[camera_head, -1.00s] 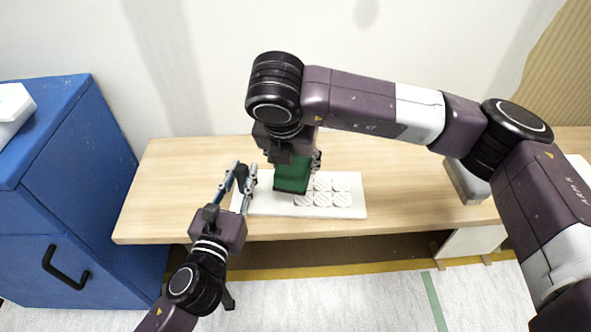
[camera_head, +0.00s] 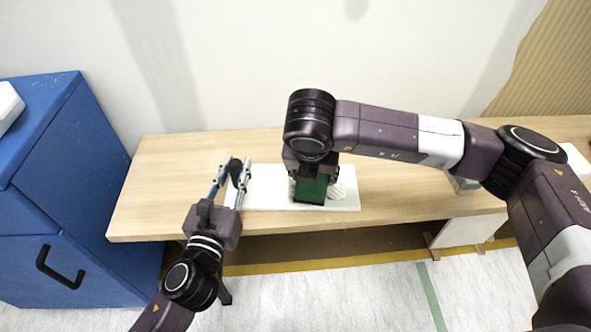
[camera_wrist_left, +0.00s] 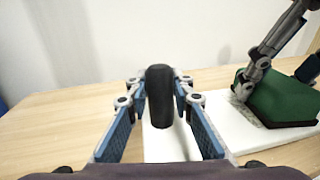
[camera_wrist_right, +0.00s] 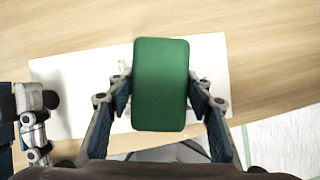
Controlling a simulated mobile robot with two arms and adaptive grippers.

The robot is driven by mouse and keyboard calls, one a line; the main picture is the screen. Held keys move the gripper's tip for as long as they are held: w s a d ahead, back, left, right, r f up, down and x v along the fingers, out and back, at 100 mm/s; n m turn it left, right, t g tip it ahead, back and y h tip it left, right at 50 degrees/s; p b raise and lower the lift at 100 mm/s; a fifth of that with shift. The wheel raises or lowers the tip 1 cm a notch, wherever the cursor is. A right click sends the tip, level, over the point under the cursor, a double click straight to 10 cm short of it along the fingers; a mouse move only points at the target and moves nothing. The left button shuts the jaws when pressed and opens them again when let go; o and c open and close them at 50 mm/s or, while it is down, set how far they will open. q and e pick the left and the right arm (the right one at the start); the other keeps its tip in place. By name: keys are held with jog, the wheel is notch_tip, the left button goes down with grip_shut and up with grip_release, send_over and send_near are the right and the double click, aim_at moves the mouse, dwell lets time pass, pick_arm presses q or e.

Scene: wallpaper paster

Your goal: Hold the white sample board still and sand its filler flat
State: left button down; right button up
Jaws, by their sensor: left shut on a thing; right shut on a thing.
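The white sample board (camera_head: 262,188) lies flat on the wooden table. My left gripper (camera_head: 236,172) is shut on an upright black grip (camera_wrist_left: 160,95) at the board's left end. My right gripper (camera_head: 313,173) is shut on a green sanding block (camera_head: 311,191), seen from above in the right wrist view (camera_wrist_right: 161,85). The block is over the right part of the board and appears to rest on it. Some ridged filler (camera_head: 337,190) shows just right of the block; the rest is hidden under the block and gripper.
The wooden table (camera_head: 165,205) is bare left of the board. A grey object (camera_head: 465,185) stands at the right, partly behind my right arm. A blue cabinet (camera_head: 70,190) with a white box (camera_head: 8,105) on top stands at the left. A wall is behind the table.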

aim_at(291, 181)
pick_arm(q)
jog(key=shift+f, duration=0.35)
pick_arm(e)
jog(key=d, duration=0.6)
jog(key=shift+s+d+f, duration=0.1)
jog(key=shift+s+d, duration=0.25)
jog(key=shift+d, duration=0.05)
jog(key=a, duration=0.8)
jog(key=w+a, duration=0.1)
jog(key=a, duration=0.3)
pick_arm(q)
jog(key=shift+a, duration=0.1)
pick_arm(e)
jog(key=d, duration=0.8)
jog(key=s+d, duration=0.1)
jog(key=d, duration=0.3)
jog(key=shift+d, duration=0.25)
notch_tip(291, 181, up, 8)
jog(key=shift+a, duration=0.15)
jog(key=o, duration=0.5)
jog(key=c, duration=0.4)
